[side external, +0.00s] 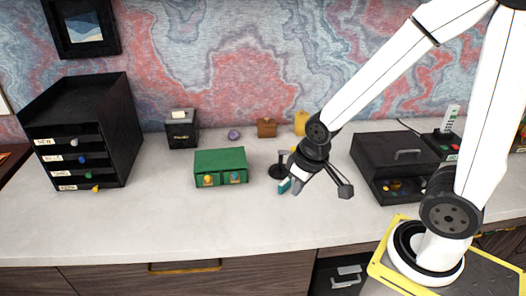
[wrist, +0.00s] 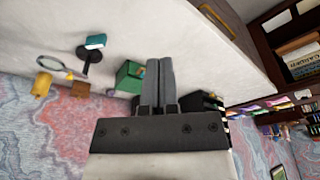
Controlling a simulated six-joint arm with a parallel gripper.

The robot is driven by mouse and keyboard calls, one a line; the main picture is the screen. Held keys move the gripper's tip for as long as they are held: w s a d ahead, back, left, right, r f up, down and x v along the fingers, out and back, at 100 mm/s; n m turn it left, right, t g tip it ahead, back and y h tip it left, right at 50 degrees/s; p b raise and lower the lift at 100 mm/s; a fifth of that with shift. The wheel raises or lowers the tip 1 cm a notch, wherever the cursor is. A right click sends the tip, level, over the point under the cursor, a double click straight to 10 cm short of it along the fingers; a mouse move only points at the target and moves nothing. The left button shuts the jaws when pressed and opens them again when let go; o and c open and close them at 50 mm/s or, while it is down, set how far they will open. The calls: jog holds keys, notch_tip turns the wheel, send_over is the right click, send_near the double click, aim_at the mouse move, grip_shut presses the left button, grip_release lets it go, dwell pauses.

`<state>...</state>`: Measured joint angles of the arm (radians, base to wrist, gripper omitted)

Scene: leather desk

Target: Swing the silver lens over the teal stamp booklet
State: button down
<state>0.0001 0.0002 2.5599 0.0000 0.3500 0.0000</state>
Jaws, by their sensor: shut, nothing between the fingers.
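The lens (wrist: 52,62) is a thin ring in the wrist view, on an arm reaching toward a small black stand (wrist: 88,62). The teal stamp booklet (wrist: 95,41) lies on the other side of the stand's base, apart from the ring. In the side view the booklet (side external: 284,186) and stand (side external: 277,171) are partly hidden behind my gripper, and I cannot make out the lens ring.
A green two-drawer box (side external: 221,168) stands left of my gripper. A black drawer tower (side external: 80,130) is at the far left, a black case (side external: 398,165) at the right. Small boxes, including a yellow one (side external: 301,122), line the wall. The front of the desk is clear.

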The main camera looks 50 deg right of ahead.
jog(key=c, duration=1.3)
grip_release()
jog(key=o, duration=0.7)
jog(key=shift+w+d, duration=0.1)
jog(key=shift+w, duration=0.1)
jog(key=shift+o, duration=0.6)
jog(key=shift+w+d+r, duration=0.1)
jog(key=shift+w, duration=0.15)
jog(key=w+d+m+g, duration=0.1)
jog(key=w+d+m, duration=0.3)
jog(key=w+d, duration=0.8)
jog(key=w+d+f+m, duration=0.1)
jog(key=w+d+f, duration=0.1)
jog(key=d, duration=0.3)
jog(key=w+d+f+m+g, duration=0.1)
jog(key=w+d+f+m, duration=0.1)
jog(key=d, duration=0.4)
jog(key=w+d+f+m, duration=0.1)
jog(key=w+d, duration=0.2)
jog(key=d, duration=0.3)
jog(key=shift+w+d+f+m+g, duration=0.2)
jog(key=shift+f+m+g, duration=0.1)
jog(key=shift+f+m, duration=0.1)
jog(key=shift+f, duration=0.1)
